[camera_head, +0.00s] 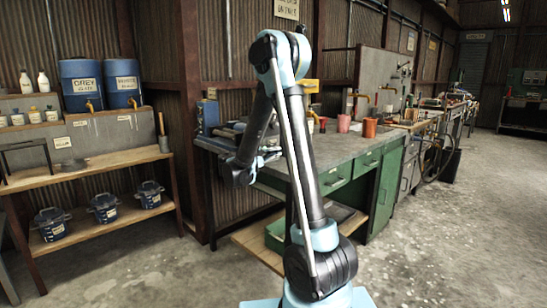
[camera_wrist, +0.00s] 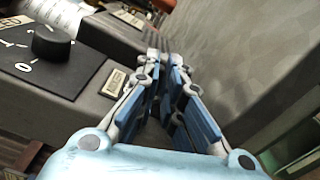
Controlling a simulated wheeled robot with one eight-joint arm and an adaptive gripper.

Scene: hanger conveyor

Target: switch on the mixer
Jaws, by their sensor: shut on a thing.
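In the wrist view a black rotary knob (camera_wrist: 52,42) sits on a dark dial plate with white marks, on a grey housing (camera_wrist: 45,105). I take this for the mixer's control, but the whole mixer does not show there. My gripper (camera_wrist: 158,58) is to the right of the knob and apart from it. Its fingers close on a thin, blurred greyish thing (camera_wrist: 162,38), which I cannot identify. A small framed label (camera_wrist: 115,82) is between knob and gripper. In the head view my gripper (camera_head: 244,174) is low at the workbench's left end, its tips unclear.
The workbench (camera_head: 345,147) has green drawers and carries red cups (camera_head: 343,123). A shelf (camera_head: 90,168) at left holds bottles, blue drums (camera_head: 80,85) and lidded blue pots (camera_head: 104,207).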

